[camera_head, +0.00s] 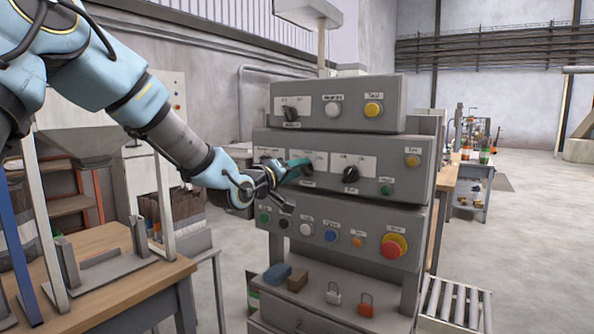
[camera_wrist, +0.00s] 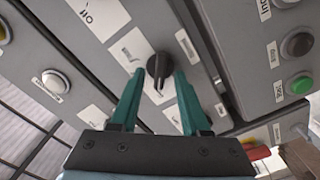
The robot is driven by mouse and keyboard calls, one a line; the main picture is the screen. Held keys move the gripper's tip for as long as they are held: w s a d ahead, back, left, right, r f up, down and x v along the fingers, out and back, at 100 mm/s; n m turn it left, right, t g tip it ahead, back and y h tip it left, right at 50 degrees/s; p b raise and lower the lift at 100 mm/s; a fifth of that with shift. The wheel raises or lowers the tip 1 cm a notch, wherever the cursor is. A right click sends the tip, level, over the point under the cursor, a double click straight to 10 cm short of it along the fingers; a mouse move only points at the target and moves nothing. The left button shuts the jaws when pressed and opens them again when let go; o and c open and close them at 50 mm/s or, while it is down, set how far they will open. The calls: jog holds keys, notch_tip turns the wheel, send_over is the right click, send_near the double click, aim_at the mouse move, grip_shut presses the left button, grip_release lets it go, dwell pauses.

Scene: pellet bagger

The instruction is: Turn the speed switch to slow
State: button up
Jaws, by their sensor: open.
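Several black rotary switches with white label plates sit on the grey control panel (camera_head: 345,222). My gripper (camera_head: 298,164), with teal fingers, reaches the middle row and partly covers the switch there. In the wrist view, a black knob (camera_wrist: 158,66) lies between the tips of my open gripper (camera_wrist: 160,76), one finger on each side. I cannot tell whether the fingers touch it. Its label plates are too blurred to read, so I cannot confirm it is the speed switch. Another black rotary switch (camera_head: 350,174) is to the right in the same row.
A red emergency button (camera_head: 393,246) on a yellow base and a green button (camera_head: 387,190) are on the panel. A top box carries another rotary switch (camera_head: 290,113). Two padlocks (camera_head: 333,294) and a blue block (camera_head: 278,274) lie on the ledge below. A wooden table (camera_head: 130,280) stands left.

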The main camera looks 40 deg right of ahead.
jog(key=b+v, duration=0.2)
jog(key=v, duration=0.8)
jog(key=shift+a+b, duration=0.3)
jog(key=shift+a, duration=0.1)
